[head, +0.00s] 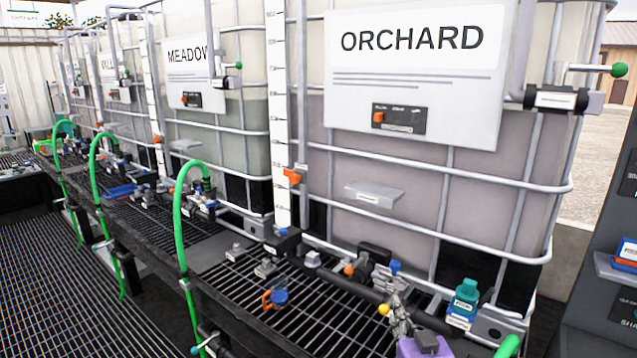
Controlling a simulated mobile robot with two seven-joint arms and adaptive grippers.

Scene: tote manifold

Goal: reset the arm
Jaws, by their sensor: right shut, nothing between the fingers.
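My left gripper is not in view.
A black pipe (340,281) and small valves line the grating (320,325). Green hoses (178,225) arch at left. The MEADOW tote (235,130) stands farther back. A dark shelf unit (590,290) is at right.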

